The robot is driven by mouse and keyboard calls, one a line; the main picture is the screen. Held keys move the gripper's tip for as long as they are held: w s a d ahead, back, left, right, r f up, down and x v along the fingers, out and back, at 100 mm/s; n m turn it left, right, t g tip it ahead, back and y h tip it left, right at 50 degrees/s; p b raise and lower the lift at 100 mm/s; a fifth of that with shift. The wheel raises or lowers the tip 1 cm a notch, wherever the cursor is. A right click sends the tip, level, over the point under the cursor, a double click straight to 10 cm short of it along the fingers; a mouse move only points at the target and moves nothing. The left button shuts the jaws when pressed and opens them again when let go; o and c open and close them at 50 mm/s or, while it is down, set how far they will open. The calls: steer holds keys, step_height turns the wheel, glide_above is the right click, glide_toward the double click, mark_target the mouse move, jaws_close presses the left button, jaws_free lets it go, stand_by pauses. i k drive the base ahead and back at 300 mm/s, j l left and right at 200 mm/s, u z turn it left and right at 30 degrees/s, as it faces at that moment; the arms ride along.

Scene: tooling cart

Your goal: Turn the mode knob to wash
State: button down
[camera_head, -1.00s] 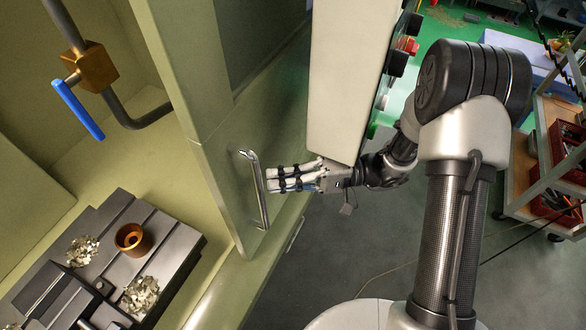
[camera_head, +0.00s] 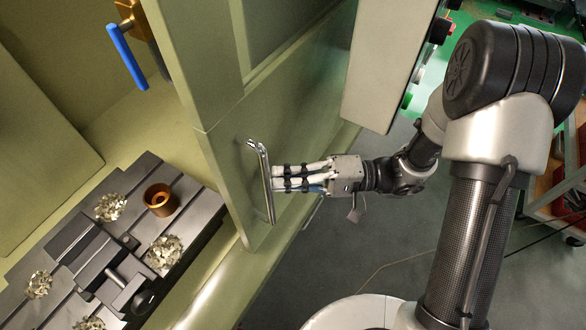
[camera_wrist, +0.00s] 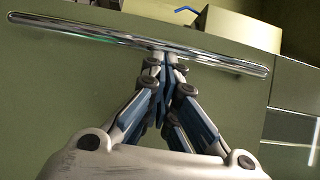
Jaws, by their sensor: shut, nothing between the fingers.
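My gripper (camera_head: 274,180) is shut and empty, with its fingertips at the bar handle (camera_head: 262,180) of the green machine door. In the wrist view the fingertips (camera_wrist: 165,58) are close together right against the chrome bar (camera_wrist: 100,33), not around it. The control panel (camera_head: 385,65) is a pale box seen from the side, up and right of my gripper. Black knobs (camera_head: 440,30) stick out from its far face, with green and red controls by them. The panel's front and its markings are hidden, so I cannot tell which is the mode knob or where it points.
The machine interior is open at the left. It holds a dark slotted table (camera_head: 190,225) with metal chips, a copper-coloured ring (camera_head: 160,199) and a blue-handled valve (camera_head: 128,57). A red tool cart (camera_head: 545,190) stands at the right. Grey floor lies below my arm.

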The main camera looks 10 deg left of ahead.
mark_target(440, 33)
steer(key=k+j, duration=0.2)
steer(key=k, duration=0.2)
steer(key=k+j, duration=0.25)
steer(key=k, duration=0.15)
steer(key=k+j, duration=0.2)
steer(key=k, duration=0.2)
